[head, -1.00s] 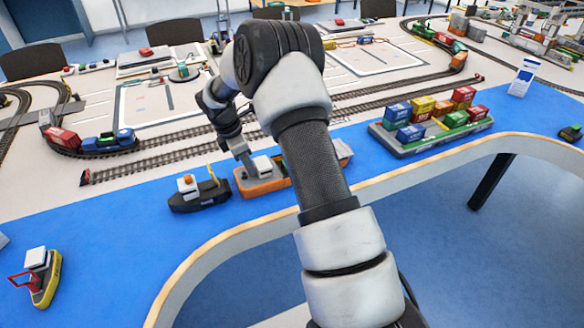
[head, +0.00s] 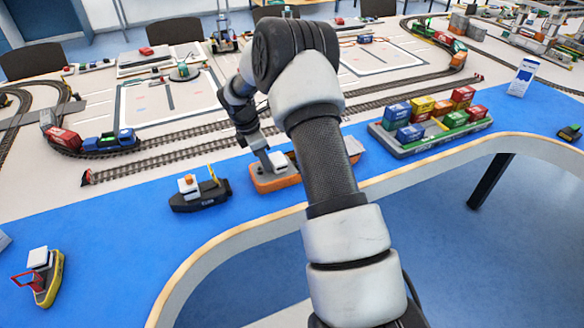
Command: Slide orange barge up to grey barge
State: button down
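The orange barge (head: 268,184) floats on the blue water strip, its middle hidden behind my arm. Its left part with a white cabin shows left of my arm, and a bit of its far end shows right of my arm. The grey barge (head: 447,140) lies to the right and carries several coloured containers. A narrow blue gap seems to separate the two barges. My gripper (head: 270,163) is down at the orange barge's left part, by the white cabin. Its fingers are too small to tell whether they are open or shut, or whether they touch.
A black tug (head: 200,194) lies just left of the orange barge. A yellow boat (head: 43,278) is at the lower left. Railway tracks (head: 190,149) run behind the water, and the curved wooden table edge (head: 225,244) bounds it in front.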

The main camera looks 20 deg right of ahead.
aim_at(281, 157)
jog(key=shift+d+p, duration=0.6)
jog(key=shift+d, duration=2.75)
jog(key=shift+a, duration=0.15)
jog(key=shift+a+r, duration=0.25)
jog(key=shift+a, duration=0.3)
jog(key=shift+r+p, duration=0.1)
jog(key=shift+p, duration=0.2)
jog(key=d+p+v, duration=0.2)
jog(key=p+v, duration=0.5)
jog(key=v, duration=0.2)
jog(key=shift+r, duration=0.55)
jog(key=shift+d, duration=0.1)
